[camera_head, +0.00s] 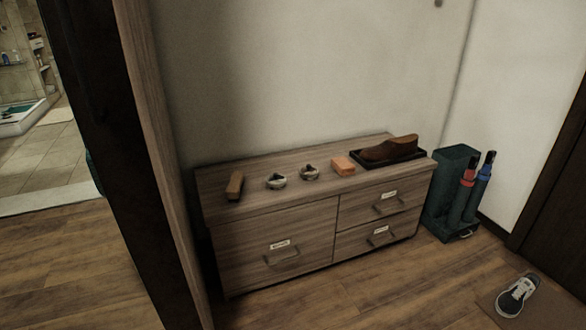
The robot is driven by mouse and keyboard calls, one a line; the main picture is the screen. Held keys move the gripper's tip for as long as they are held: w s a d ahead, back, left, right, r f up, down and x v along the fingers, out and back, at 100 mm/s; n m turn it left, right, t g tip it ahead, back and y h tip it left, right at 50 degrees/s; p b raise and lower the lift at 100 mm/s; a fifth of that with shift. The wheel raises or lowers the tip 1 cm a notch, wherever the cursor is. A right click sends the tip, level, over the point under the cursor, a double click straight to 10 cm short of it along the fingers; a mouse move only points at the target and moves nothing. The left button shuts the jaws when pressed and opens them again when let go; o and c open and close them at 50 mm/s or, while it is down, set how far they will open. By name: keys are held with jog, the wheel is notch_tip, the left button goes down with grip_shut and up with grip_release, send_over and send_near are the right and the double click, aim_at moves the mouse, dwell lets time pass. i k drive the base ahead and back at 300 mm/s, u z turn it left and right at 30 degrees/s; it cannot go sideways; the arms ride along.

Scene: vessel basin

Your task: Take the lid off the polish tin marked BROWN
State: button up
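Two small round tins stand side by side on top of a low wooden cabinet. The left tin (276,182) looks pale greenish. The right tin (309,173) looks darker, with a brownish tone. Each seems to have a small raised piece on top. Any marking on them is too small to read, so I cannot tell which is marked BROWN. My gripper is not in view.
On the cabinet top (222,185) are a brown brush or block (235,186), an orange block (343,166) and a brown shoe (390,149) on a dark tray (362,166). A green umbrella stand (437,205) is at right. A sneaker (517,295) lies on the floor. A doorframe (150,150) rises at left.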

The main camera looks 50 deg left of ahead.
aim_at(309, 170)
jog(key=u, duration=2.1)
jog(key=i, duration=0.35)
